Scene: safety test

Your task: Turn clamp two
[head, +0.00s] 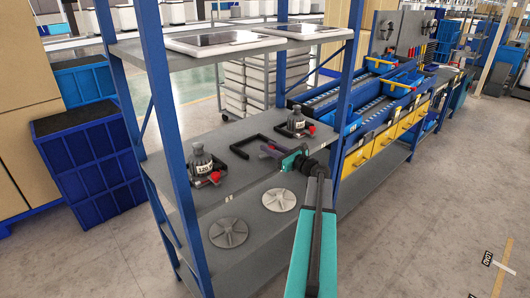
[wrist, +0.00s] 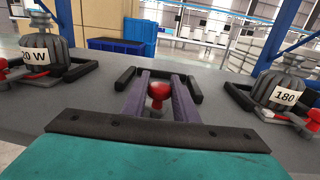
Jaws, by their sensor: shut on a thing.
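My gripper (head: 268,150) is at the middle of the grey shelf, beside an empty black bracket (head: 240,153). In the wrist view, my gripper's two purple-grey fingers (wrist: 159,80) stand on either side of a red clamp knob (wrist: 158,91), shut on it. The black bracket (wrist: 122,77) shows just beyond the fingers.
An upper shelf (head: 300,55) carries flat panels. Blue crates (head: 93,160) stand to the left; open floor lies at the right.

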